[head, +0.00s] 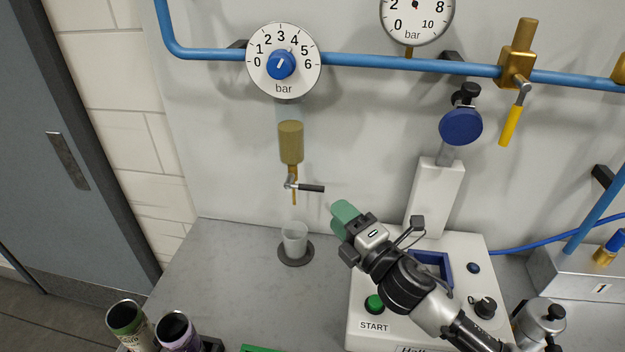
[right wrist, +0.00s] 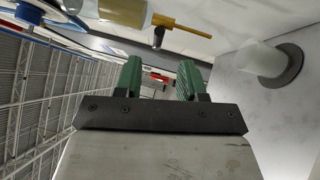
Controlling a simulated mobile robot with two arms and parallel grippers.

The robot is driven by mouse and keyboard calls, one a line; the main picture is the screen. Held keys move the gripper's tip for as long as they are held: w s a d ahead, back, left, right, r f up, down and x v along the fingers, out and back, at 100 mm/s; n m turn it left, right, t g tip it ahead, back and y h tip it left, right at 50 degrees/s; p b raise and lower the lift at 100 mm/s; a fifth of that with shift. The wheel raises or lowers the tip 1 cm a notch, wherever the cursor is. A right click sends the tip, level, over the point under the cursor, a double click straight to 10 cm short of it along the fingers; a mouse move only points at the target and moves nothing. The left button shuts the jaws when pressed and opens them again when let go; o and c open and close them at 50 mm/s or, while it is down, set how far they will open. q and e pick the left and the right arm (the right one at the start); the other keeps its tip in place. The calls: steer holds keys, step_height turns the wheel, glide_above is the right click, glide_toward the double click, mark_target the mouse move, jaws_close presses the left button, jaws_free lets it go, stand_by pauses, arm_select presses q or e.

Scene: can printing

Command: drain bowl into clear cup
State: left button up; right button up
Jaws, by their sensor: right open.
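The filter bowl (head: 291,143) hangs under the regulator dial, with yellowish liquid inside. Its drain valve has a black-handled lever (head: 311,188) pointing right, and a thin brass drain tube (head: 294,198) below. The clear cup (head: 295,239) stands upright on a dark round pad (head: 296,254) beneath the tube. The bowl also shows in the right wrist view (right wrist: 122,11), as does the cup (right wrist: 262,58). My right gripper (head: 340,216) has green fingers and is right of the cup, apart from the lever. It is open and empty in the right wrist view (right wrist: 160,78). My left gripper is out of view.
A white machine (head: 430,290) with a green START button (head: 375,303) stands at the right, under my right arm. Two open cans (head: 176,330) stand at the lower left. A blue pipe (head: 400,63) with a yellow-handled valve (head: 510,126) runs along the wall. The counter between is clear.

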mark_target(313, 188)
steer(key=x, duration=0.1)
steer(key=p+x, duration=0.1)
steer(key=x, duration=0.3)
steer(key=shift+s+a+r, duration=0.1)
steer(key=shift+s+r, duration=0.1)
steer(key=shift+r, duration=0.1)
steer(key=x, duration=0.3)
steer(key=p+x, duration=0.1)
steer(key=shift+w+f, duration=0.2)
steer(key=shift+w, duration=0.05)
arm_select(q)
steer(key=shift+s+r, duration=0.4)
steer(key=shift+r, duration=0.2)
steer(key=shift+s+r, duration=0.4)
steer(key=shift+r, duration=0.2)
arm_select(e)
jaws_close()
